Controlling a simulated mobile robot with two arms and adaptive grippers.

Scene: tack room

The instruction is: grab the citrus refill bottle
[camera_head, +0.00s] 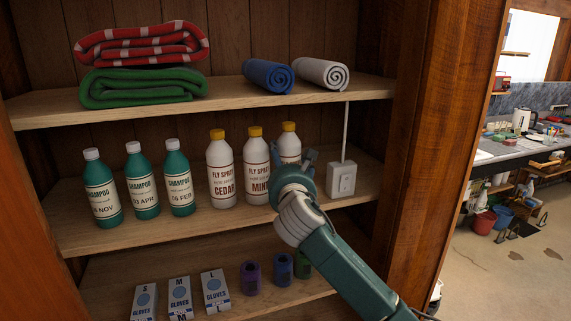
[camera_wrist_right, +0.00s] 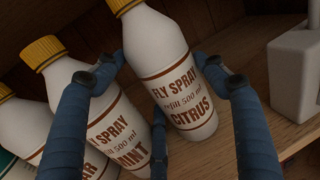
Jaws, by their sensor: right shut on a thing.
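The citrus refill bottle (camera_wrist_right: 165,70) is white with brown "FLY SPRAY CITRUS" lettering. In the head view it is the rightmost of the yellow-capped bottles (camera_head: 290,146), its lower part hidden behind my right gripper (camera_head: 297,172). In the right wrist view my right gripper (camera_wrist_right: 165,75) has its dark blue fingers on both sides of the bottle, shut on it. The bottle looks tilted in that view; I cannot tell whether its base touches the shelf. My left gripper is in neither view.
The mint bottle (camera_head: 257,170) stands close on the left, with the cedar bottle (camera_head: 221,172) beyond it. Green shampoo bottles (camera_head: 142,185) stand further left. A white wall box (camera_head: 341,179) with a cable is just right of my gripper. Rolled cloths (camera_head: 321,73) lie on the shelf above.

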